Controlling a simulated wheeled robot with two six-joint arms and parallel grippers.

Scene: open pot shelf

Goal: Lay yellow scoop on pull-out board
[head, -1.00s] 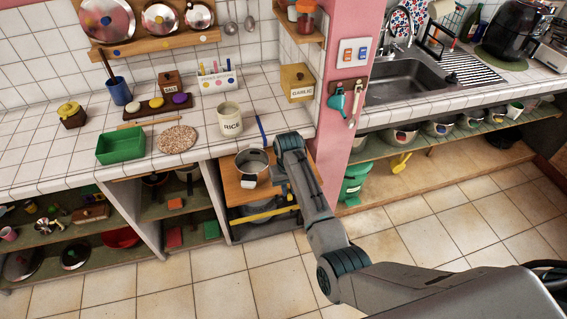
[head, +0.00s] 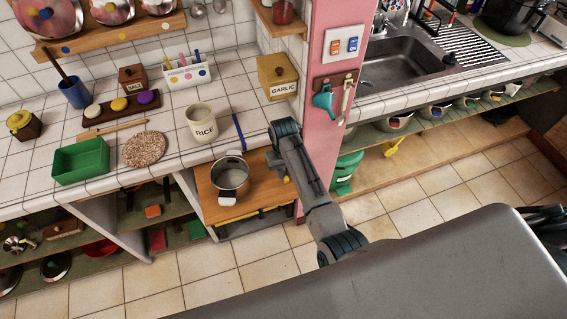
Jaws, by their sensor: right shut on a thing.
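My right arm reaches in from the lower right. Its gripper (head: 284,174) is beside the right part of the pull-out board and mostly hidden by the arm. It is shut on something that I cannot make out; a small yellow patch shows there. The pull-out board (head: 262,181) is a wooden surface out below the counter, with a steel pot (head: 231,176) on its left part. A yellow scoop-shaped thing (head: 392,146) lies on the low shelf at the right, small in view and apart from my gripper. My left gripper is not in view.
The counter above holds a rice jar (head: 202,122), a green tray (head: 80,161), a round mat (head: 144,149) and a garlic box (head: 277,77). A pink pillar (head: 335,75) with a hanging teal scoop (head: 323,99) stands right of the board. The board is bare right of the pot.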

